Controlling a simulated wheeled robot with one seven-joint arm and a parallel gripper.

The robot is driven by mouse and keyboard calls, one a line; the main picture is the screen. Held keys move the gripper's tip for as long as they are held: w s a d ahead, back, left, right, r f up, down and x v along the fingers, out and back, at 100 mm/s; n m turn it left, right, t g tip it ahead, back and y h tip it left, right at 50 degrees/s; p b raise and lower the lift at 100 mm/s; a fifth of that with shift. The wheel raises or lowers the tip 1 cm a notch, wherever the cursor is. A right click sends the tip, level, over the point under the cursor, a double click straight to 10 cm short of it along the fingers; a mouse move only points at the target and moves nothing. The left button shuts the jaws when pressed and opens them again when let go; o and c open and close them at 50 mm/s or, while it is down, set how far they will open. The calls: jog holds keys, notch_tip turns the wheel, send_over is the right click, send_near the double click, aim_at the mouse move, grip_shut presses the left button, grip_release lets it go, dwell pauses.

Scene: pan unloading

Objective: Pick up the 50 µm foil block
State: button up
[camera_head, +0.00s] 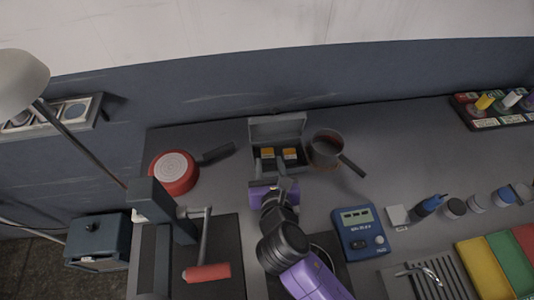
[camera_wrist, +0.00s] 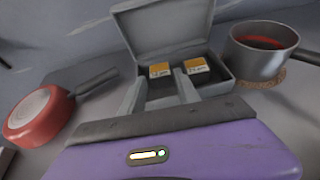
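A grey open box (camera_head: 277,130) stands on the bench, and its raised lid also shows in the wrist view (camera_wrist: 165,25). Two small foil blocks with orange and white faces sit inside: a left block (camera_wrist: 159,70) and a right block (camera_wrist: 196,65). Their printed labels are too small to read surely, so I cannot tell which is the 50 µm one. My gripper (camera_wrist: 159,82) is open and empty at the front of the box. Its two grey fingers are spread and point toward the blocks; the left block appears between the fingertips. The fingers hide part of the box front.
A red pan (camera_head: 174,172) lies left of the box. A dark saucepan (camera_head: 326,148) with red contents stands close on its right, handle toward the front. A blue meter (camera_head: 361,233) is at the front right. A red-handled crank (camera_head: 207,272) is at the front left.

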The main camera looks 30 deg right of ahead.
aim_at(268, 154)
jog(key=p+x, duration=0.1)
jog(key=x, duration=0.4)
jog(key=shift+w+d, duration=0.1)
jog(key=shift+w, duration=0.25)
grip_shut()
